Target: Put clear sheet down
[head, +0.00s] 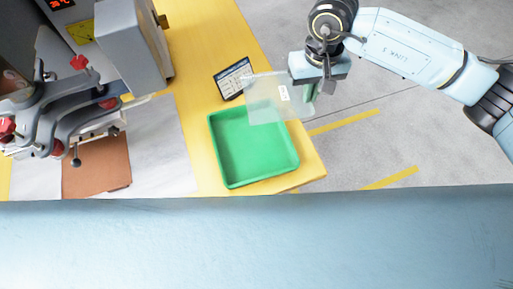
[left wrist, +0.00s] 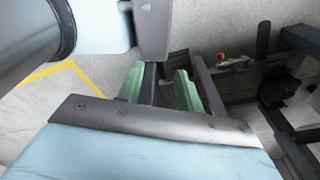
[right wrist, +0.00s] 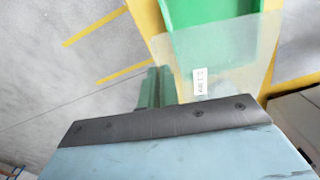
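The clear sheet (head: 268,104) is a see-through plate with a small white label. My right gripper (head: 310,92) is shut on its right edge and holds it over the upper right part of the green tray (head: 253,143). In the right wrist view the sheet (right wrist: 228,78) reaches out from the green fingers (right wrist: 157,88), with the tray (right wrist: 212,12) beyond and below it. The tray looks empty. My left gripper (left wrist: 160,85) shows only in the left wrist view, its green fingers apart with nothing between them.
The tray stands on a yellow table (head: 205,60) near its right edge. A small dark-framed card (head: 233,79) stands behind it. A grey machine with red-knobbed clamps (head: 80,105) and a brown sheet (head: 97,165) are at the left. The floor at right is open.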

